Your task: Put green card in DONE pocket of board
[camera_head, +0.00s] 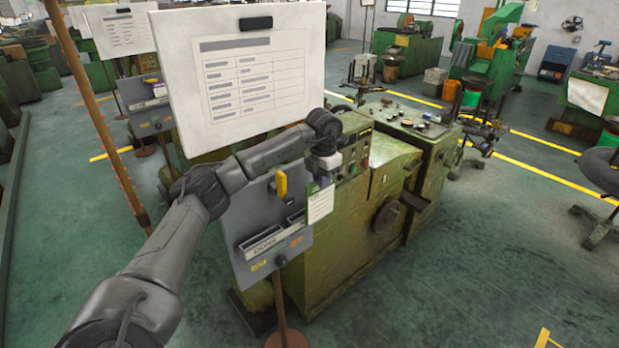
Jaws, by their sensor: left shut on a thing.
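My left arm reaches in from the lower left across the grey board (236,262). My left gripper (325,178) is shut on the green card (320,205), a pale sheet with green at its top. The card hangs upright at the right edge of the board, above and to the right of the DONE pocket (268,243). Whether the card touches the board, I cannot tell. The DONE pocket is a tray near the board's bottom, with dark openings on top. My wrist and forearm hide part of the board's upper area. My right gripper is out of view.
A yellow item (281,184) sits on the board above the pocket. A large white sheet panel (240,85) stands above the board. A green machine (350,235) is close behind and right. The board stands on a brown post (280,310). Open floor lies at lower right.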

